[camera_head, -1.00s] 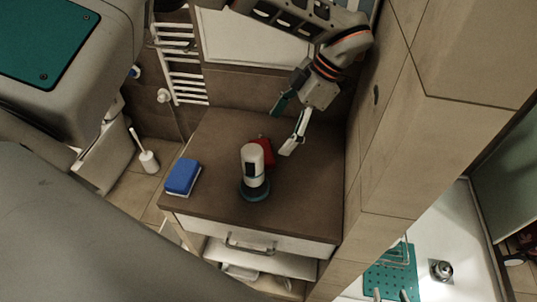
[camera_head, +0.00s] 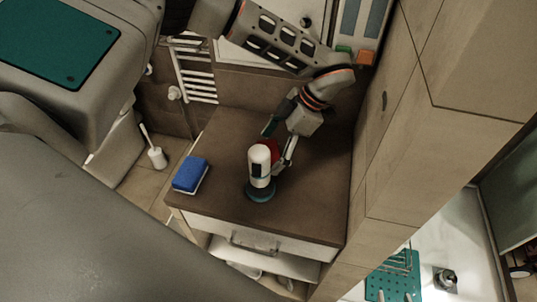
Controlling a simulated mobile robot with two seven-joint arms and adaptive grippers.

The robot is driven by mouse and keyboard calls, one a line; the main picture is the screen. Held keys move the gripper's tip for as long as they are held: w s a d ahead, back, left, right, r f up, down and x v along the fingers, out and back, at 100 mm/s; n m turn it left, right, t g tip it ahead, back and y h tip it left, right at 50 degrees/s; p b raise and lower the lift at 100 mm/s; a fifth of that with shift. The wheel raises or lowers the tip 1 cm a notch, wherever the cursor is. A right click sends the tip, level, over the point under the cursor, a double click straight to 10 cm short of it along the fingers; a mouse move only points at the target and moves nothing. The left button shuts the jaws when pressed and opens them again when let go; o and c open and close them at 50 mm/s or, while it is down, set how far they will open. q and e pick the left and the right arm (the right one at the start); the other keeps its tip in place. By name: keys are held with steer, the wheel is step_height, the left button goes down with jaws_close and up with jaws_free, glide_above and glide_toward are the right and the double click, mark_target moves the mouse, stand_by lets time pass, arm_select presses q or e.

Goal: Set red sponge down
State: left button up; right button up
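The red sponge (camera_head: 273,147) stands on the brown cabinet top, partly hidden behind a white bottle-like vessel.
The white vessel (camera_head: 259,164) with a dark panel stands on a teal base, close in front of the sponge. A blue sponge (camera_head: 190,175) lies at the left edge of the cabinet top (camera_head: 300,215). The right side of the top is clear. A tiled wall (camera_head: 385,150) bounds it.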

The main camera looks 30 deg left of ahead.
arm_select(q)
steer(key=c, duration=0.9)
steer(key=shift+o, duration=0.2)
